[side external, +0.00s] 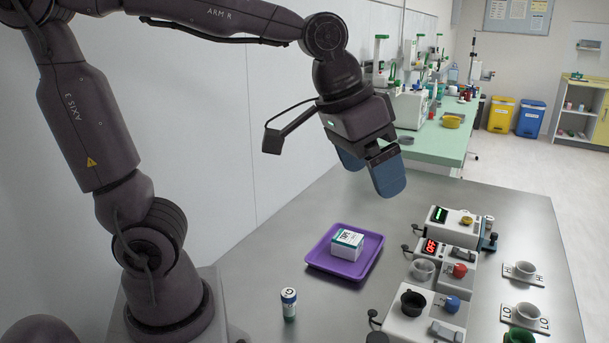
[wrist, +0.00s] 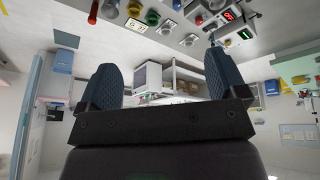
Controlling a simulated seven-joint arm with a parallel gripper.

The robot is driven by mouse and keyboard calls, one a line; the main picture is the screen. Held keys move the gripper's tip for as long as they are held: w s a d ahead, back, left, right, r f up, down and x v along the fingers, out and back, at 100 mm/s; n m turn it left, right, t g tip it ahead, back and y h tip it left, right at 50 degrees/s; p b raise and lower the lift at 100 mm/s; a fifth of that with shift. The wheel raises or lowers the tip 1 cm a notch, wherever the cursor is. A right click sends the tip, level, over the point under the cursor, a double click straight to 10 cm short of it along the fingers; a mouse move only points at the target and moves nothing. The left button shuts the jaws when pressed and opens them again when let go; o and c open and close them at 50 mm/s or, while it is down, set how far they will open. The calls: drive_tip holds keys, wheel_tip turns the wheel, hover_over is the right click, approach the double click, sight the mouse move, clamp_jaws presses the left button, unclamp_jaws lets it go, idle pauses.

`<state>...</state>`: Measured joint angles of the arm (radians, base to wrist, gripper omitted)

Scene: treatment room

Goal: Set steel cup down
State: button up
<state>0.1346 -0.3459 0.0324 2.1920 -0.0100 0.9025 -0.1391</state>
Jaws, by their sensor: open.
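My gripper (side external: 370,172) is open and empty, high above the steel table (side external: 250,262), behind the purple tray in the side view. Its two blue fingers also show apart in the wrist view (wrist: 160,75), with nothing held between them. A pale grey cup (side external: 524,269) stands at the plate marked HI, at the right of the table. A similar pale cup (side external: 526,311) stands at the plate marked LO. I cannot tell whether either one is steel. A green cup (side external: 518,337) is cut off at the bottom edge.
A purple tray (side external: 322,262) holds a white-and-green box (side external: 347,245). A battery-like cylinder (side external: 288,303) stands near it. The table's back left is clear.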

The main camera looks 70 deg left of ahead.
drive_tip(key=s+a+f+t, duration=0.1)
drive_tip(key=s+a, duration=0.2)
drive_tip(key=s, duration=0.5)
drive_tip(key=shift+s+f+y, duration=0.4)
